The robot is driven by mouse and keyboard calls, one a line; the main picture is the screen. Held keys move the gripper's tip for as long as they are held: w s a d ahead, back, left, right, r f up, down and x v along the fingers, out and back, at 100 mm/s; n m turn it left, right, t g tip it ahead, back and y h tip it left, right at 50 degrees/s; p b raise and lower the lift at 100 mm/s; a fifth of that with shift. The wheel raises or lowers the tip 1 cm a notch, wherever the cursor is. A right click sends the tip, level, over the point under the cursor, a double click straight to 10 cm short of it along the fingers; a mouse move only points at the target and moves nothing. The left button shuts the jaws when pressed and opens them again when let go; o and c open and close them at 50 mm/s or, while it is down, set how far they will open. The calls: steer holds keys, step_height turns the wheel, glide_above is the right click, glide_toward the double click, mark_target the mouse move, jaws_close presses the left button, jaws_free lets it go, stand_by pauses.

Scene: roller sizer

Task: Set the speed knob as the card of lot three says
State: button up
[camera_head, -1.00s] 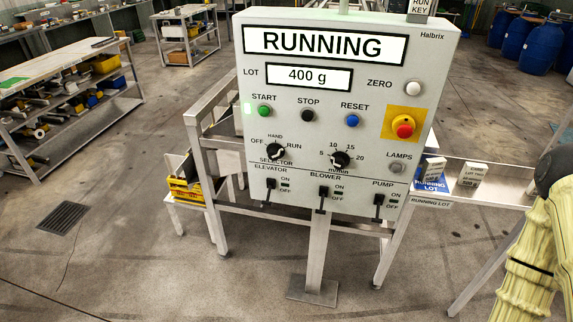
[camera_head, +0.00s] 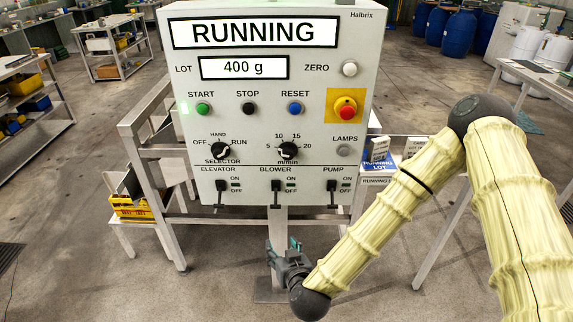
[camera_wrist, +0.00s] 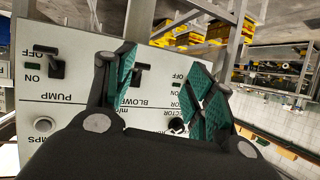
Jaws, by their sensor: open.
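The speed knob (camera_head: 288,151) is black with a white mark, on the panel above "m/min", inside a scale of 5, 10, 15 and 20. I cannot tell its exact setting. My gripper (camera_head: 283,243) is below the panel in the head view, open and empty, apart from the knob. In the wrist view its green-padded fingers (camera_wrist: 160,72) are spread before the upside-down panel, and the speed knob is hidden there. A card (camera_head: 378,147) stands by the blue "running lot" plate (camera_head: 380,163). A second card (camera_head: 414,146) is to its right. Their writing is unreadable here.
The selector knob (camera_head: 220,151) is left of the speed knob. Elevator, blower (camera_head: 276,189) and pump switches sit below. The red emergency button (camera_head: 346,109) is at upper right. The display (camera_head: 255,33) reads RUNNING. A metal frame (camera_head: 150,190) stands behind the panel.

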steer(key=w+r+m+t+h, duration=0.1)
steer(key=w+r+t+h, duration=0.15)
steer(key=w+r, duration=0.6)
steer(key=m+t+h+b, duration=0.1)
steer(key=t, duration=0.2)
glide_toward(288, 156)
steer(key=w+p, duration=0.2)
steer(key=w, duration=0.7)
steer(key=shift+a+p, duration=0.1)
steer(key=shift+p, duration=0.2)
steer(key=c, duration=1)
